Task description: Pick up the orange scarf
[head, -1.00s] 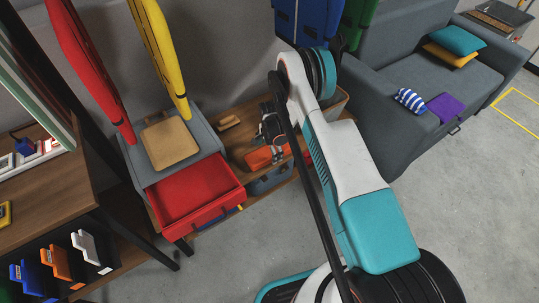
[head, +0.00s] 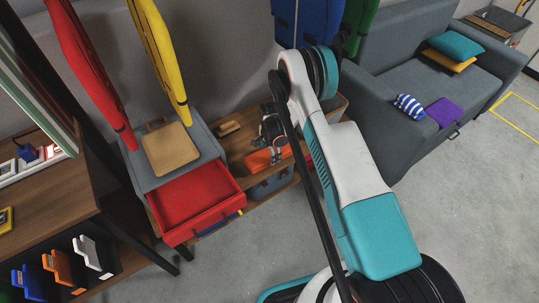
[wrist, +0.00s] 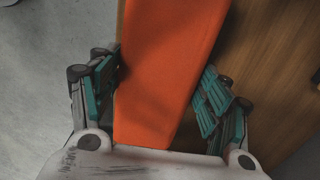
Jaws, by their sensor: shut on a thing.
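The orange scarf (head: 260,161) looks like a folded block on the wooden bench at the middle of the head view. In the wrist view the scarf (wrist: 165,70) runs lengthwise between the two teal finger pads. My gripper (head: 275,148) is down at the scarf, and in the wrist view my gripper (wrist: 160,90) is shut on it, one finger on each side. The scarf still appears to lie at bench height; any gap beneath it cannot be told. My arm and gripper hide part of its right side in the head view.
An open red drawer (head: 195,200) juts out left of the scarf, under a grey cabinet top with a tan board (head: 170,149). A small wooden block (head: 227,128) lies behind the scarf. A grey sofa (head: 400,85) stands right. The floor in front is clear.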

